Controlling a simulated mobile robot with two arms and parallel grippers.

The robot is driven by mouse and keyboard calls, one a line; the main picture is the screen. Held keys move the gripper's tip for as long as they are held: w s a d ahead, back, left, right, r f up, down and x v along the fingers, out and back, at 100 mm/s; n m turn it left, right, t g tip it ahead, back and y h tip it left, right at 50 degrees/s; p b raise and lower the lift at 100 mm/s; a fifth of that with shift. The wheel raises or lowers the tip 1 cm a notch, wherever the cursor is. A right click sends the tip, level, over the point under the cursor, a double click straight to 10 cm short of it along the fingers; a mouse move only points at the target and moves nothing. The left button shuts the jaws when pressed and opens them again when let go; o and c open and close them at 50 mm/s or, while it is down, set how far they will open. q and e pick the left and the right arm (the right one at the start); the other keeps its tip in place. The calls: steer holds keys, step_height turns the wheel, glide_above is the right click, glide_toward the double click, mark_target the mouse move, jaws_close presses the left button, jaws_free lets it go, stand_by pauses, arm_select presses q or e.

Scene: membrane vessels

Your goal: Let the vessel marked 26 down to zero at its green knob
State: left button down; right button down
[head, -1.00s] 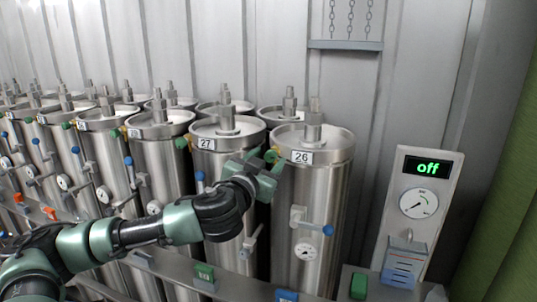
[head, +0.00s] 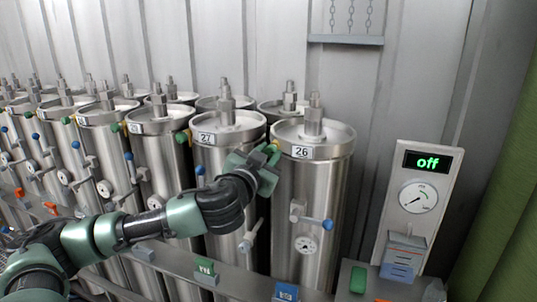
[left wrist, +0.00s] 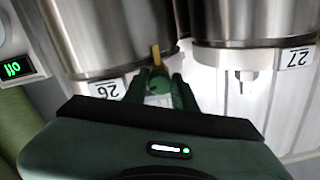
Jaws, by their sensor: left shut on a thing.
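The vessel marked 26 (head: 312,185) is a steel cylinder at the front right of the row, with its label (head: 302,152) below the lid. Its round gauge (head: 306,245) is low on the front; the needle is too small to read. My left gripper (head: 270,157) is at the vessel's upper left side. In the left wrist view its fingers (left wrist: 160,88) are shut on the green knob (left wrist: 158,80), which sits on a brass stem (left wrist: 155,55). There the 26 label (left wrist: 108,90) is upside down beside the fingers. In the head view the gripper mostly hides the knob. My right gripper is out of view.
The vessel marked 27 (head: 226,170) stands close on the left. A blue-handled valve (head: 327,226) juts from vessel 26. A panel (head: 415,205) at right reads "off". A rail (head: 235,283) with coloured tags crosses in front.

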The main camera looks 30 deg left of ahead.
arm_select(q)
steer(key=m+p, duration=0.1)
steer(key=m, duration=0.4)
steer(key=m+p, duration=0.2)
steer(key=m, duration=0.3)
steer(key=shift+r, duration=0.15)
steer(key=m+p, duration=0.3)
steer(key=m, duration=0.3)
steer(key=m+p, duration=0.1)
steer(key=m, duration=0.2)
steer(key=shift+p, duration=0.35)
steer(key=shift+m+p, duration=0.4)
steer(key=shift+m, duration=0.4)
steer(key=c, duration=1.1)
jaws_free()
